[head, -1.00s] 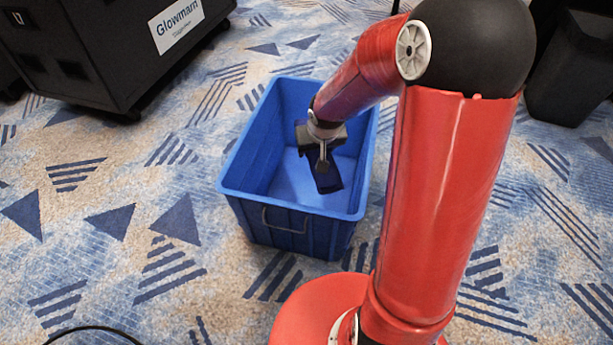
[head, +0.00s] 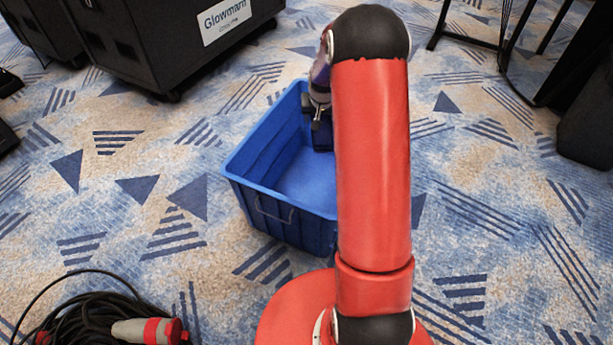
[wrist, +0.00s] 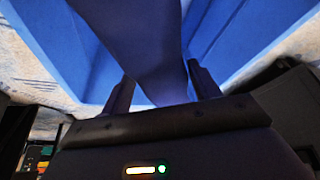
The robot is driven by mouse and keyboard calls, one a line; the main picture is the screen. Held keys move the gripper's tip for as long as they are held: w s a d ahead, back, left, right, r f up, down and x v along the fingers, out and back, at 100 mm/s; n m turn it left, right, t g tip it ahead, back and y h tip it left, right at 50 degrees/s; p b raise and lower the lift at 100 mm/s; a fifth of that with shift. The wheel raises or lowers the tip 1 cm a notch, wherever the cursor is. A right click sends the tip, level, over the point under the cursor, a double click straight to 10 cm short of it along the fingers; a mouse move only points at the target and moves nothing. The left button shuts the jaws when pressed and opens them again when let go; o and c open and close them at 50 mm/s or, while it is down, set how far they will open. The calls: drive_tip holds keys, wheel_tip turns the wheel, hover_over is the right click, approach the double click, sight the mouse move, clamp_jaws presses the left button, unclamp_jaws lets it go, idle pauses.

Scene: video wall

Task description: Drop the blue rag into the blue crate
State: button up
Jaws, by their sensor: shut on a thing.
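The blue crate (head: 300,229) stands open on the carpet in the head view, its right part hidden behind my arm. My gripper (head: 319,122) is over the crate's far part, partly hidden by my arm. It is shut on the blue rag (head: 323,136), which hangs dark below the fingers. In the wrist view the rag (wrist: 150,45) shows between the two fingers of my gripper (wrist: 163,85), with the blue crate walls (wrist: 245,30) around it. I cannot tell whether the rag touches the crate.
A black case with a white label (head: 226,18) stands at the upper left. A coiled black cable (head: 85,325) with a red and grey plug lies at the lower left. Dark stand legs (head: 475,35) are at the upper right. Carpet left of the crate is clear.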

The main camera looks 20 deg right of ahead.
wheel_tip(320, 180, down, 5)
drive_tip(key=shift+r+b, duration=0.1)
drive_tip(key=shift+b, duration=1.1)
drive_tip(key=o, duration=1.1)
drive_tip(key=v, duration=0.7)
drive_tip(key=shift+s+r+p, duration=0.15)
drive_tip(key=shift+r+p, duration=0.2)
drive_tip(key=shift+p, duration=0.05)
drive_tip(key=shift+r, duration=0.1)
